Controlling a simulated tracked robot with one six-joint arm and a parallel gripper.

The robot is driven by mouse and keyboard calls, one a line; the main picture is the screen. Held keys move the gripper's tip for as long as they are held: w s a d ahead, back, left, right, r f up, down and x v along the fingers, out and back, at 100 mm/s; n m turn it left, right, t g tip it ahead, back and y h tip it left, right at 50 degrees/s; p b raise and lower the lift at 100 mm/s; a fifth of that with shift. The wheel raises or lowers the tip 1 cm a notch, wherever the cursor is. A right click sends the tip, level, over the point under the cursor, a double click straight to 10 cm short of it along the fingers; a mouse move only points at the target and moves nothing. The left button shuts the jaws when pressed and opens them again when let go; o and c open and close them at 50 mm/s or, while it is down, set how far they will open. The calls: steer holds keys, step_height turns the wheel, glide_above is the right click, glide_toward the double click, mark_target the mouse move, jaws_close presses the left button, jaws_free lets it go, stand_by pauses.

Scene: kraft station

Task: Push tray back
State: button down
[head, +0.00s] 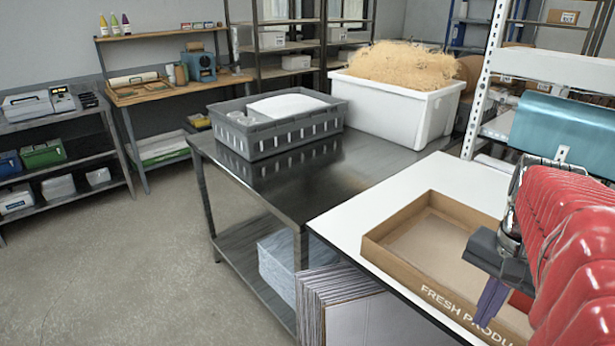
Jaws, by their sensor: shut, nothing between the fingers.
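A brown cardboard tray (397,272) printed "FRESH PRODU…" sits on the white tabletop at the lower right. Its visible floor is bare. My gripper (484,318) is at the right, with its dark purple fingers pointing down and shut on nothing. In the picture the fingers overlap the tray's front wall and hide part of the lettering. I cannot tell whether they touch it. My gripper and arm hide the tray's right part.
A steel table (290,185) adjoins the white tabletop (375,215), bearing a grey crate (278,140) and a white bin (392,108) of shredded filling. Flat cardboard (350,315) stands below. A white upright post (486,80) rises behind the tray. Bare white tabletop lies behind and left of the tray.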

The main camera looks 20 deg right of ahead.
steer(key=shift+w+d+f, duration=0.25)
steer(key=shift+d+f, duration=0.35)
steer(key=shift+f, duration=0.8)
steer(key=shift+w+d+f, duration=0.3)
steer(key=shift+d+f, duration=0.35)
steer(key=shift+f, duration=0.8)
steer(key=shift+w+d+f, duration=0.25)
steer(key=shift+d+f, duration=0.35)
steer(key=shift+f, duration=0.8)
steer(key=shift+w, duration=0.1)
